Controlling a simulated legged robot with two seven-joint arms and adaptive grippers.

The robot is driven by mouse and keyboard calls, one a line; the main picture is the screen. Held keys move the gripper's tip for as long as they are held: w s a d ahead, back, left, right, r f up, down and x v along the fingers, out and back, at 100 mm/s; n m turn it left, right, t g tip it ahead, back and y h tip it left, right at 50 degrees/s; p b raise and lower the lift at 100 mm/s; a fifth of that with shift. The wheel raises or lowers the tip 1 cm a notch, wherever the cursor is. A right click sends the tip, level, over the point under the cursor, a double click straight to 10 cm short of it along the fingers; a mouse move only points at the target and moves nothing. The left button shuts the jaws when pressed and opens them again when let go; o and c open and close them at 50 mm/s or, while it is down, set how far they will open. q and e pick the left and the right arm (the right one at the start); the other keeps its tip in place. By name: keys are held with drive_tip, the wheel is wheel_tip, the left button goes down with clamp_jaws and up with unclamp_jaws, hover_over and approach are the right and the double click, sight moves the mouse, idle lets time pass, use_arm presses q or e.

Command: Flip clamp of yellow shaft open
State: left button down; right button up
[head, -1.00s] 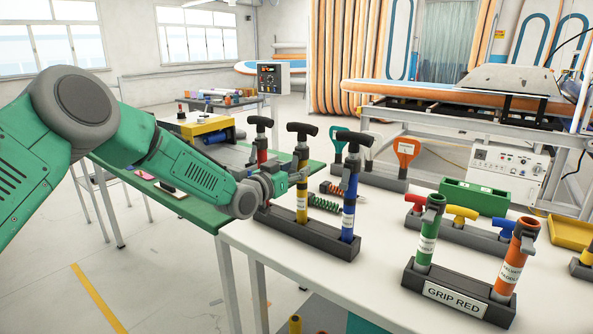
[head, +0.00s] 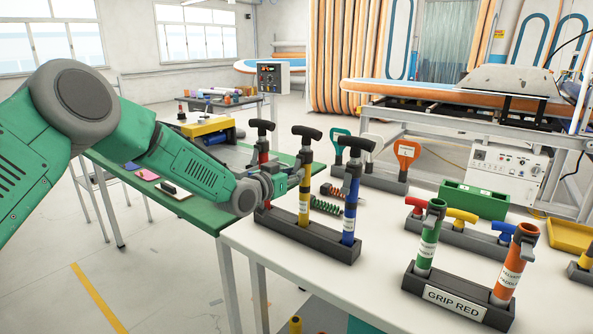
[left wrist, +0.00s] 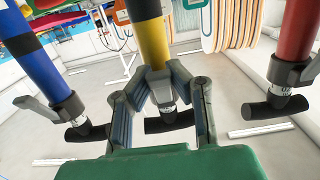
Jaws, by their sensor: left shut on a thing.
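The yellow shaft (head: 303,208) stands upright in a dark rack between a red shaft (head: 264,160) and a blue shaft (head: 349,215), with a black T-handle (head: 306,132) on top. My left gripper (head: 297,177) reaches it from the left at clamp height. The left wrist view sees the row upside down: the yellow shaft (left wrist: 154,42) comes from the top, and my left gripper's fingers (left wrist: 160,85) are closed in around its grey clamp (left wrist: 160,90). The fingers partly hide the clamp, so its lever position is unclear. My right gripper is out of view.
The dark rack (head: 300,236) sits at the white table's left edge. Springs (head: 326,206) lie behind it. Blue and red shafts flank my gripper closely. A green bin (head: 473,199) is farther back.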

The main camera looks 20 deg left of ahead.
sight(295, 170)
use_arm(q)
drive_tip(key=r+g+y+p, duration=0.1)
drive_tip(key=g+p, duration=0.1)
drive_tip(key=p, duration=0.2)
drive_tip(key=s+g+y+p, duration=0.1)
drive_tip(key=g+p, duration=0.2)
drive_tip(key=p, duration=0.1)
drive_tip(key=r+g+y+p, duration=0.1)
drive_tip(key=g+p, duration=0.2)
drive_tip(key=p, duration=0.1)
drive_tip(key=shift+s+a+r, duration=0.3)
drive_tip(key=shift+r+g+y+p, duration=0.1)
drive_tip(key=shift+g+y+p, duration=0.2)
drive_tip(key=shift+g+p, duration=0.55)
drive_tip(key=shift+s+r+g+y, duration=0.2)
drive_tip(key=shift+g+y, duration=0.1)
drive_tip(key=shift+g, duration=0.75)
drive_tip(key=shift+g+p, duration=0.3)
drive_tip(key=c, duration=1.4)
unclamp_jaws()
drive_tip(key=shift+w+a, duration=0.1)
drive_tip(key=shift+w, duration=0.05)
